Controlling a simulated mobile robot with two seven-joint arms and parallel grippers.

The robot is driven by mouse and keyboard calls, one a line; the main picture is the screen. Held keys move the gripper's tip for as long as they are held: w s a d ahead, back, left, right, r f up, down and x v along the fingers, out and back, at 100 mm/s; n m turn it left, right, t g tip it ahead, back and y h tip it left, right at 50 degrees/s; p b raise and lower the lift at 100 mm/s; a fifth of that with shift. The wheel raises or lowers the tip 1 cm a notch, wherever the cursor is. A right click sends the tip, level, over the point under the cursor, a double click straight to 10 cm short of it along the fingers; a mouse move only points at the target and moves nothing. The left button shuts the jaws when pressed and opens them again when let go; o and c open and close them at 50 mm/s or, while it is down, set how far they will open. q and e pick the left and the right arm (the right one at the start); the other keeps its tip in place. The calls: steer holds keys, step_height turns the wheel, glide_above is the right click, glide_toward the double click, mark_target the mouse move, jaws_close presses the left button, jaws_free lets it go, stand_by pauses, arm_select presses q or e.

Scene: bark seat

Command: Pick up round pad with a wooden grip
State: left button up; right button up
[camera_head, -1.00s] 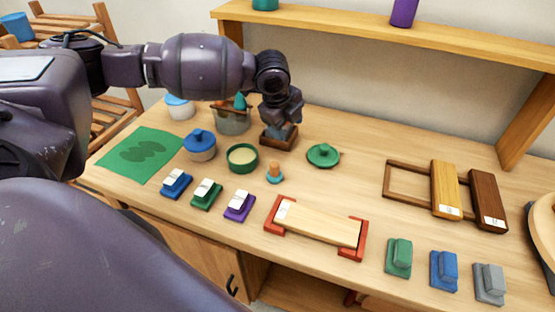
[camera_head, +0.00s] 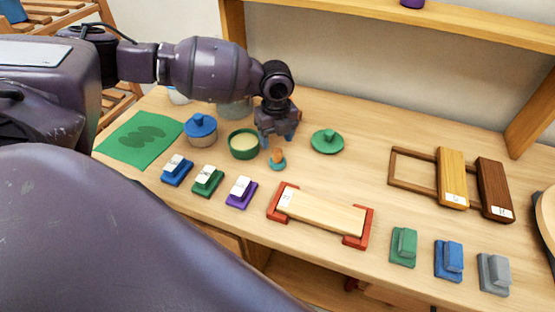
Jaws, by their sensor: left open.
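The round pad with a wooden grip (camera_head: 277,164) stands upright on the workbench, a small teal disc with an orange-brown wooden knob on top. My left gripper (camera_head: 277,141) points down just above and behind the pad in the head view. Its fingers are apart and no object shows between them. The gap between the fingertips and the wooden grip looks small, but I cannot tell whether they touch. My right gripper does not show.
A green pot of cream-coloured stuff (camera_head: 244,145) stands close left of the pad. A green lid (camera_head: 327,141) lies to its right. A purple block (camera_head: 242,192) and a red-ended wooden board (camera_head: 321,213) lie in front. Bare benchtop is behind the lid.

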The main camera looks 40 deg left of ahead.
mark_target(277, 150)
arm_select(q)
steer(key=f, duration=0.4)
steer(key=shift+s+d+f, duration=0.15)
steer(key=shift+d+f, duration=0.2)
steer(key=shift+f, duration=0.2)
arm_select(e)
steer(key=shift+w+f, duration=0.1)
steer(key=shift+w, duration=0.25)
arm_select(q)
steer(key=c, duration=1)
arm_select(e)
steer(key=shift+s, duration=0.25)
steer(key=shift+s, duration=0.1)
arm_select(q)
steer(key=shift+r, duration=0.3)
step_height(277, 150, up, 20)
steer(key=p, duration=0.1)
steer(key=shift+f, duration=0.2)
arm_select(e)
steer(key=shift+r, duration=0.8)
